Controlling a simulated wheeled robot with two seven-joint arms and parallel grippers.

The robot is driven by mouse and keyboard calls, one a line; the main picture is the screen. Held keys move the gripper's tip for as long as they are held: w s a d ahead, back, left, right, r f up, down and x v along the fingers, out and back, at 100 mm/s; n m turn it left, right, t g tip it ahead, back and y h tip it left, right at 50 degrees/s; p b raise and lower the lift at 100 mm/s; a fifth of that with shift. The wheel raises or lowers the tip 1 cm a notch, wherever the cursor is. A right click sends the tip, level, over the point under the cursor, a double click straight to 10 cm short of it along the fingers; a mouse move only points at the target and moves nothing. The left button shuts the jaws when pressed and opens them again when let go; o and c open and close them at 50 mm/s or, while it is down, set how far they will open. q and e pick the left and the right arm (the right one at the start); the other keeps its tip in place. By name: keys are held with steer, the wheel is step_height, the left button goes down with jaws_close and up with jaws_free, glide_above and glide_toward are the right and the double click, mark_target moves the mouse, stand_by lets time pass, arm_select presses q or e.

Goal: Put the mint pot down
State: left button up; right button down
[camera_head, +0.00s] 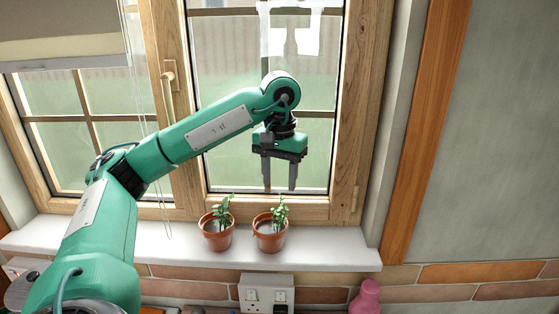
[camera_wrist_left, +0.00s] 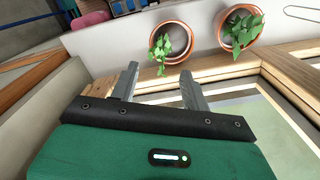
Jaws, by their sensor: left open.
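Two terracotta pots with green plants stand upright on the white windowsill. In the head view they are a left pot (camera_head: 217,238) and a right pot (camera_head: 269,239); I cannot tell for sure which one holds mint. The wrist view shows both, one nearer the fingers (camera_wrist_left: 187,50) and a broader-leaved one to the right (camera_wrist_left: 258,38). My left gripper (camera_head: 279,186) is open and empty, pointing down above and a little behind the right pot, apart from both pots. Its fingers also show in the wrist view (camera_wrist_left: 160,70). My right gripper is not in view.
The wooden window frame (camera_head: 350,120) and glass stand close behind the gripper. The windowsill (camera_head: 335,255) is bare to the right of the pots. A wall socket (camera_head: 266,292) and a pink vase (camera_head: 367,297) are below. A blind cord (camera_head: 160,190) hangs at left.

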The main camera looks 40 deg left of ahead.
arm_select(q)
steer(key=shift+r+p, duration=0.35)
steer(key=shift+r, duration=1.2)
